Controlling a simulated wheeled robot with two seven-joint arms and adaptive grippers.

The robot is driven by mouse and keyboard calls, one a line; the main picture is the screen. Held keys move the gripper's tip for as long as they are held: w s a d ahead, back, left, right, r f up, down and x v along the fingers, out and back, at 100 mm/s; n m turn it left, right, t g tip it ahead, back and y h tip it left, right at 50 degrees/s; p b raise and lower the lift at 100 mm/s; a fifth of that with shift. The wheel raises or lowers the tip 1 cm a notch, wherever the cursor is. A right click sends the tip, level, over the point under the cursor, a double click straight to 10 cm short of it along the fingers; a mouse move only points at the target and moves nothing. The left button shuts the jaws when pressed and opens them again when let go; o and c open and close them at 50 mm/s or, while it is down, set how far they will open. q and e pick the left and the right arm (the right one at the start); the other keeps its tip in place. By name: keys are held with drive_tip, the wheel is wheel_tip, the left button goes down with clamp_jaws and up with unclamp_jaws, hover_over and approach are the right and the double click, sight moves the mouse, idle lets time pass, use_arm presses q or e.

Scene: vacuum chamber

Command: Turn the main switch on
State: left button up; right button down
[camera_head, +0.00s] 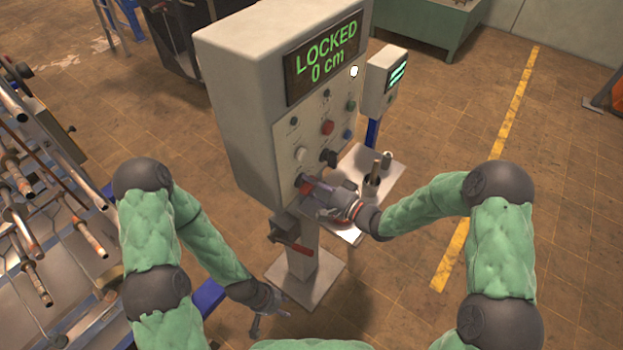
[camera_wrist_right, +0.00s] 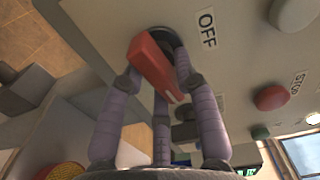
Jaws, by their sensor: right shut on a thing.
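The main switch has a red handle (camera_wrist_right: 150,62) on a dark round base, low on the control panel (camera_head: 290,128). An OFF label (camera_wrist_right: 207,30) is beside it in the right wrist view. My right gripper (camera_wrist_right: 160,85) is shut on the red handle, its purple-grey fingers around it. In the head view my right gripper (camera_head: 312,187) reaches the panel's lower left corner and largely hides the switch. My left gripper (camera_head: 269,318) hangs low, away from the panel, with its fingers apart and empty.
The cabinet display (camera_head: 325,58) reads "LOCKED 0 cm". A red STOP button (camera_wrist_right: 270,97) and other knobs are near the switch. A metal pipe rack (camera_head: 45,230) stands at left.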

drive_tip(key=shift+m+p, duration=0.45)
drive_tip(key=shift+m, duration=0.35)
drive_tip(key=c, duration=1)
unclamp_jaws()
drive_tip(key=shift+c, duration=0.2)
drive_tip(key=shift+d, duration=0.1)
drive_tip(key=v, duration=1.2)
drive_tip(key=shift+f, duration=0.1)
